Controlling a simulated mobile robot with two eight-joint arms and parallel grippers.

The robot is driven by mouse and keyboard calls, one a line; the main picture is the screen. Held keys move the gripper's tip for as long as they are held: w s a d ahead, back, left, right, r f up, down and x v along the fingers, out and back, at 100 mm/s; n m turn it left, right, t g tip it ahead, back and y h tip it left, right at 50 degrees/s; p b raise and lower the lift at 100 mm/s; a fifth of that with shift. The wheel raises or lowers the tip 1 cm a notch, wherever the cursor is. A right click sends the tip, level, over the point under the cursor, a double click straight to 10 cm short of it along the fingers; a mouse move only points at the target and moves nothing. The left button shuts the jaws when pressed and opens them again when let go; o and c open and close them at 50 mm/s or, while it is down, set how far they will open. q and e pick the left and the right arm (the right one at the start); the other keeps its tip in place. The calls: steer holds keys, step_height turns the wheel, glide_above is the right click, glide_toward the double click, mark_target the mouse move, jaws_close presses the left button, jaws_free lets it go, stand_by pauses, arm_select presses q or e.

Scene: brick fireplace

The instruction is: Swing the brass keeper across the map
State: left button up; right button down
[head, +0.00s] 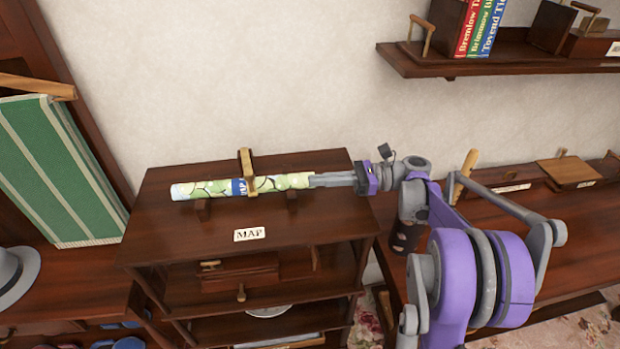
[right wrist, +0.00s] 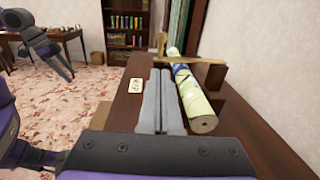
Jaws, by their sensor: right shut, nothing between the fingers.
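The map (head: 215,188) is a rolled yellow-green and blue sheet on low wooden rests on top of a cabinet. Its near end shows in the right wrist view (right wrist: 204,123). The brass keeper (head: 247,172) spans the roll near its middle; in the right wrist view its bar (right wrist: 195,63) lies across the map, beside an upright part. My right gripper (head: 314,180) is shut and empty by the map's right end; in the right wrist view its fingers (right wrist: 161,75) point along the roll on the label side. My left gripper (right wrist: 62,68) appears small at the upper left; its jaws are unclear.
A MAP label (head: 250,235) is on the cabinet top's front. A shelf with books (head: 480,28) hangs at the upper right. A desk (head: 505,220) stands right of the cabinet, and a green striped panel (head: 55,170) left. The top in front of the map is clear.

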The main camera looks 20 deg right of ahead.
steer(key=p+x, duration=0.1)
steer(key=x, duration=1.1)
steer(key=shift+p, duration=0.4)
steer(key=shift+a, duration=0.1)
steer(key=shift+a+b, duration=0.55)
steer(key=shift+a, duration=0.65)
